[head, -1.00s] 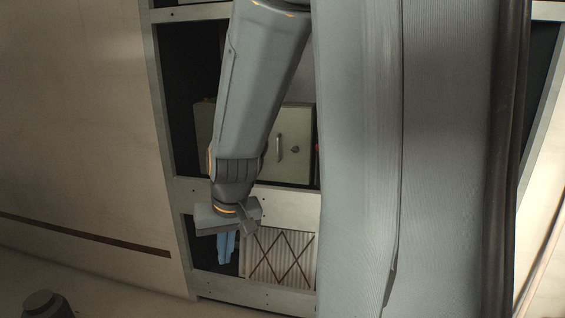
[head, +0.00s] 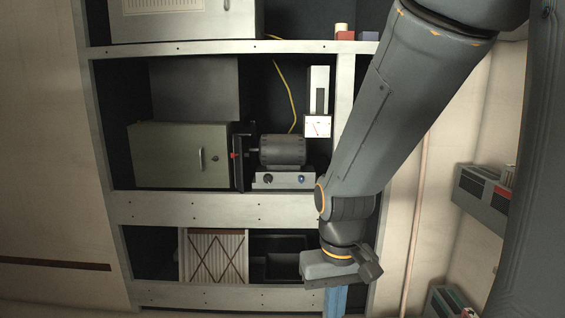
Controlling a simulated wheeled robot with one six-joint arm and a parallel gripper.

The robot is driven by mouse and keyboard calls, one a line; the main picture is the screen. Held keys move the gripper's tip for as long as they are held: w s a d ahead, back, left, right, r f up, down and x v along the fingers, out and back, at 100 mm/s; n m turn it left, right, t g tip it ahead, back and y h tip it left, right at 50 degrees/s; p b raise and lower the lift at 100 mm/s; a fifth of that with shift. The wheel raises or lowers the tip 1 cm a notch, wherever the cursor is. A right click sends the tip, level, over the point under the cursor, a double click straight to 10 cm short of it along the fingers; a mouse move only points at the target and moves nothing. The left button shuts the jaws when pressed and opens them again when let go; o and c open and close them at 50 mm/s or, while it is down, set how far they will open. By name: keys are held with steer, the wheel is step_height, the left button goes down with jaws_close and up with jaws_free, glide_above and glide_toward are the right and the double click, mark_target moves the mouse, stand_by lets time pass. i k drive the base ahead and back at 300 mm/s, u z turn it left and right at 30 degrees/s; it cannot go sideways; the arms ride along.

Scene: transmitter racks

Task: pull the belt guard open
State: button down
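A greenish-grey metal box (head: 178,155) with a bar handle (head: 201,157) and a small round knob stands in the middle bay of the rack. Right beside it, an upright dark panel (head: 242,160) with a small red part stands at the shaft end of a grey motor (head: 283,150). I cannot tell for certain which of these is the belt guard; the box front looks shut. My gripper (head: 335,303) hangs below and to the right of them, in front of the lower bay. Two blue strips show under its wrist, cut off by the picture edge, so its opening is unclear.
A pleated filter (head: 214,256) and a dark bin (head: 283,258) sit in the lower bay. A meter (head: 318,126) and a yellow cable (head: 286,90) are near the motor. Rack posts and beams frame the bays. Grey units (head: 484,196) are at the right wall.

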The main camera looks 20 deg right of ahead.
mark_target(238, 154)
steer(key=i, duration=1.45)
steer(key=u, duration=0.45)
